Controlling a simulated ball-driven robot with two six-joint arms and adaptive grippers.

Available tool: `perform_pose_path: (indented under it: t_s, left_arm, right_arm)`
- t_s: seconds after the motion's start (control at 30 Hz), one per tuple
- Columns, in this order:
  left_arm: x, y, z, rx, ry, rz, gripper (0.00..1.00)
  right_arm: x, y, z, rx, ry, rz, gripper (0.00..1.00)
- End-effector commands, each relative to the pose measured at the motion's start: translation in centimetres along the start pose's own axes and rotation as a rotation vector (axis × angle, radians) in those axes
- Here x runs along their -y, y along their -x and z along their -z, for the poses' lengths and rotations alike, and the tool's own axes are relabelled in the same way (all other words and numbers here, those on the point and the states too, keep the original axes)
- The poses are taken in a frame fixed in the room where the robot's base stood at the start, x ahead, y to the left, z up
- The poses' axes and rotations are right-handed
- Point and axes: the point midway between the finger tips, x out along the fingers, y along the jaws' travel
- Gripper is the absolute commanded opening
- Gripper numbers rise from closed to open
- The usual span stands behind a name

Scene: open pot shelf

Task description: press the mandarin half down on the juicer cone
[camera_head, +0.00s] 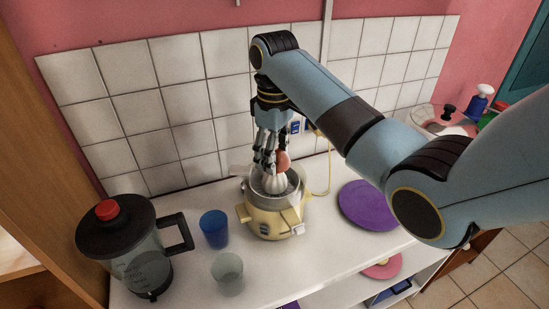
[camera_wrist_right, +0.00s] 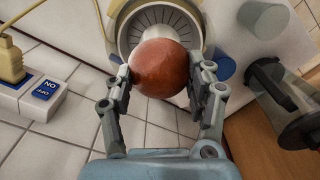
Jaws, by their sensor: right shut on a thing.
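The juicer (camera_head: 268,217) is pale yellow with a metal bowl and a pale ribbed cone (camera_head: 274,185). It stands on the white counter below the tiled wall. My right gripper (camera_head: 271,160) comes down over the juicer from above. My left gripper is out of view.
A dark-lidded jug (camera_head: 130,250), a blue cup (camera_head: 214,230) and a grey cup (camera_head: 228,272) stand left of the juicer. A purple plate (camera_head: 368,204) lies to the right. A yellow cord (camera_head: 327,165) runs behind, near a switched socket (camera_wrist_right: 42,95).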

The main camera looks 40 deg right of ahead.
Motion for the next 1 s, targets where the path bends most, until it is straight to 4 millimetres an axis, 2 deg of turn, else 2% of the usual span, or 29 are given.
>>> perform_pose_path:
  t_s: [0.43,1.0]
  left_arm:
    - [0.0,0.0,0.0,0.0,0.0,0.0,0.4]
    - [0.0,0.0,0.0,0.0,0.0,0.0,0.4]
  right_arm:
    - [0.0,2.4,0.0,-0.001,0.0,-0.001,0.26]
    - [0.0,2.5,0.0,-0.001,0.0,-0.001,0.26]
